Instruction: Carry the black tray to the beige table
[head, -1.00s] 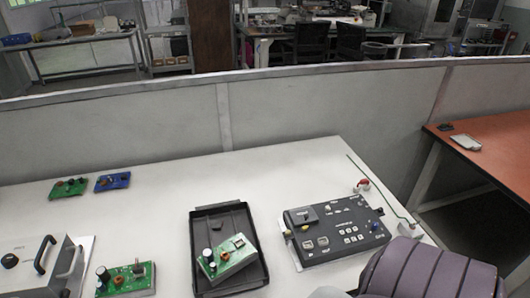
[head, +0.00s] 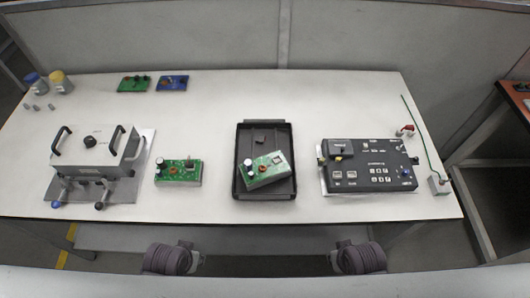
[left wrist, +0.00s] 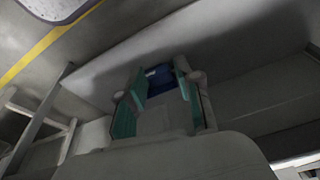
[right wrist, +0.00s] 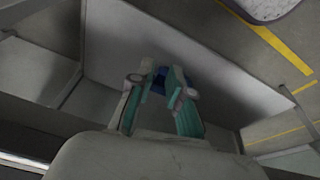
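The black tray (head: 241,184) lies flat on an off-white table (head: 222,100), near its middle. A green circuit board (head: 266,170) lies tilted inside the tray, and a small dark piece lies near its far end. No clearly beige table shows apart from this off-white one. Both my arms show only as purple-grey rounded parts below the table's front edge in the head view. My left gripper (left wrist: 160,80) has its teal-padded fingers apart and nothing held between them. My right gripper (right wrist: 160,80) is likewise open and empty. Neither is near the tray.
A black control box (head: 367,165) stands right of the tray. A green board (head: 178,173) and a grey fixture with handles (head: 94,147) are on the left. Two small boards (head: 133,84) and jars (head: 60,79) lie behind. A partition (head: 190,35) backs the table. An orange-topped table (head: 519,93) is at right.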

